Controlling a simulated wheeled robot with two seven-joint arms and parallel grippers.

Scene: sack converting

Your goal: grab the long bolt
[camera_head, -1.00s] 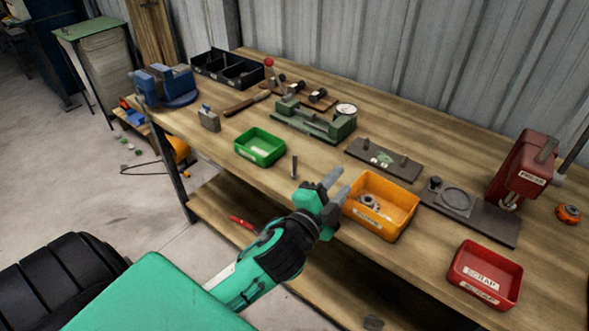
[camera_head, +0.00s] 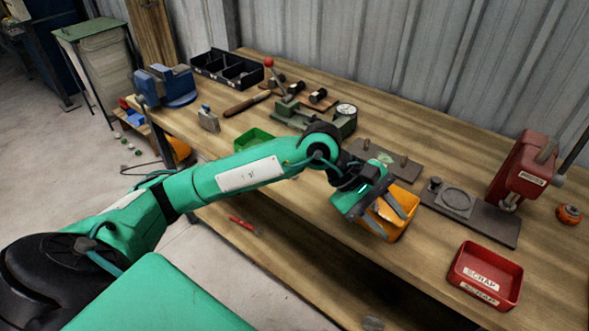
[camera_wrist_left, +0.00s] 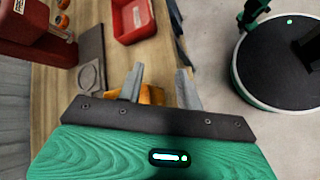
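My left gripper (camera_head: 394,227) is over the front of the orange bin (camera_head: 408,200), with its fingers apart and nothing visible between them. In the left wrist view the two fingers (camera_wrist_left: 160,80) are spread, with part of the orange bin (camera_wrist_left: 150,95) showing beyond them. No long bolt is visible now; the upright bolt seen earlier near the green bin is hidden behind my left arm, or I cannot tell where it is. My right gripper is not in view.
The green bin (camera_head: 253,138) is partly covered by my arm. A red scrap bin (camera_head: 485,275) stands at front right, a red press (camera_head: 525,170) behind it. A plate with pins (camera_head: 385,157) and a green gauge fixture (camera_head: 315,118) lie behind. Bare wood surrounds the scrap bin.

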